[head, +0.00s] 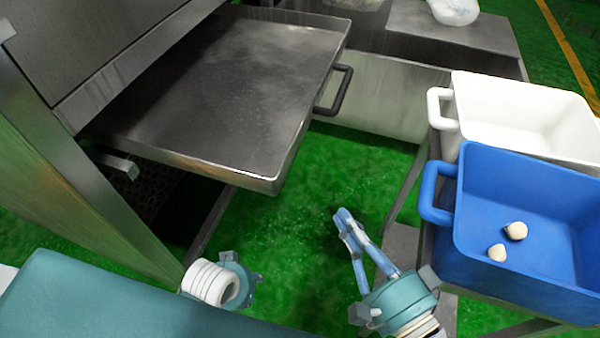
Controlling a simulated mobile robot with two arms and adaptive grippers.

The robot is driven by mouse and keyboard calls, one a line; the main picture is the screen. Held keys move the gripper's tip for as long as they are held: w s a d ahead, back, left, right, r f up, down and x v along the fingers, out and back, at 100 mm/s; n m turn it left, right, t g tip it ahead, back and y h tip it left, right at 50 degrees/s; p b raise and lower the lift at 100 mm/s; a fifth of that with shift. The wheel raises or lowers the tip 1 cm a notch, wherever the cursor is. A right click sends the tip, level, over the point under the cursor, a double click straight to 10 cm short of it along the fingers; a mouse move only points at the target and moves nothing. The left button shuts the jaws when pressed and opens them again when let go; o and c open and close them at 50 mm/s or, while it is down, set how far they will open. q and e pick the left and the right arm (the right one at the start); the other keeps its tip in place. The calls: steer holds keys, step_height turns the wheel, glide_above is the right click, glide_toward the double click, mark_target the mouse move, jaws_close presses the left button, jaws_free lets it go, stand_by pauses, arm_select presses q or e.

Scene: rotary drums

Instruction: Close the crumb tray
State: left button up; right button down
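The crumb tray (235,95) is a wide, shallow metal tray with a dark, worn floor and a raised rim. It sticks out from the metal machine at the left. Its dark bar handle (346,88) is on the right side of the tray. My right gripper (343,216) is below and to the right of the tray, apart from it. Its blue fingers meet at the tips with nothing between them. My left gripper (252,286) is low in the view, below the tray's near corner. Its fingers are mostly hidden behind its wrist.
A blue bin (515,195) with two pale lumps in it stands at the right, with a white bin (520,115) behind it. Metal framework (385,95) lies beyond the handle. Green floor (300,235) shows between tray and bins.

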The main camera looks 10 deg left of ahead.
glide_toward(289, 158)
steer(key=w+d, duration=0.1)
steer(key=w, duration=0.2)
steer(key=a, duration=0.2)
steer(key=w+a, duration=0.1)
steer(key=shift+a+f+b, duration=0.1)
steer(key=shift+a+b, duration=0.2)
steer(key=shift+a, duration=0.25)
arm_select(q)
steer(key=shift+v, duration=1)
steer(key=shift+a, duration=0.1)
